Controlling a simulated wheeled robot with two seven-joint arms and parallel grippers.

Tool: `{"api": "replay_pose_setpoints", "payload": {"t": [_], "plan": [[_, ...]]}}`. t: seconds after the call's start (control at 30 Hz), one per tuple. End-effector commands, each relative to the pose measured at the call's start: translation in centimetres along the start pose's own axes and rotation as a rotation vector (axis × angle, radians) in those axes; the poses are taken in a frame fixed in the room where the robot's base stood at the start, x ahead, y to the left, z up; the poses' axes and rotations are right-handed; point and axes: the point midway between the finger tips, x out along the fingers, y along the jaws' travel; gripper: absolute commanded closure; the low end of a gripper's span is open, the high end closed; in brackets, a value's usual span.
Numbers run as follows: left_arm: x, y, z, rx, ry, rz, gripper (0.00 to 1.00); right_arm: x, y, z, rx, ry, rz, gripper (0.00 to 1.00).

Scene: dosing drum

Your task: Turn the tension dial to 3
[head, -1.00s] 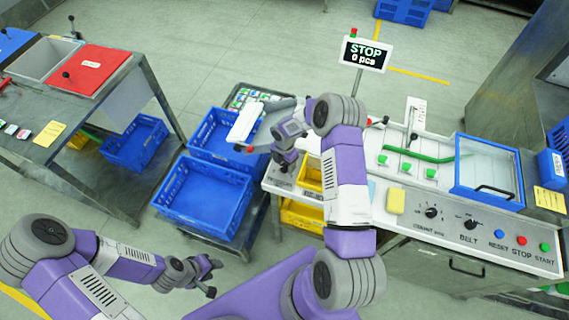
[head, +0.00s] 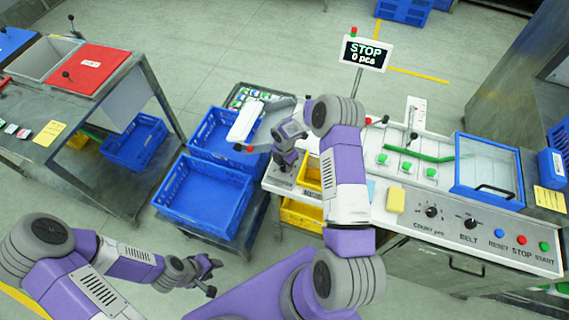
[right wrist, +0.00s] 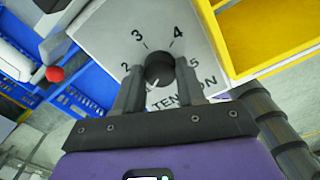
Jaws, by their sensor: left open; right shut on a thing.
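The tension dial (right wrist: 160,68) is a dark round knob on a pale panel, seen in the right wrist view. The numbers 2, 3, 4 and 5 show around it, with the partly covered TENSION label below. A white mark on the knob points to the lower left of the picture, below the 2, not at the 3. My right gripper (right wrist: 160,82) is shut on the dial, one finger on each side. In the head view my right gripper (head: 284,163) hides the dial. My left gripper (head: 208,276) is open and empty, low at the left and away from the panel.
Yellow bins (head: 303,216) sit at the machine's left end, close to my right gripper. Blue crates (head: 205,193) stand left of it. A chute (head: 275,121) is just behind the gripper. The display (head: 366,54) reads STOP, 0 pcs.

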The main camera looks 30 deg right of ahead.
Motion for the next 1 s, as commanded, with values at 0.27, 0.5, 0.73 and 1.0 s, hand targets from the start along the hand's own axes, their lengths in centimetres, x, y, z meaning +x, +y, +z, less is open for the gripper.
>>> {"api": "replay_pose_setpoints", "payload": {"t": [0.27, 0.5, 0.73, 1.0], "plan": [[1.6, -0.6, -0.1, 0.0, 0.0, 0.0, 0.57, 0.2, 0.1, 0.0, 0.129, -0.001, 0.001, 0.92], [3.5, -1.3, -0.1, 0.0, 0.0, 0.0, 0.57, 0.3, 0.1, -0.1, 0.337, 0.0, 0.001, 0.92], [5.2, -2.0, -0.2, 0.0, 0.0, 0.0, 0.57, 0.3, 0.1, 0.0, 0.557, 0.0, 0.001, 0.92], [7.0, -2.6, -0.3, 0.0, 0.0, 0.0, 0.57, 0.3, 0.1, -0.1, 0.813, 0.0, 0.001, 0.92]]}}
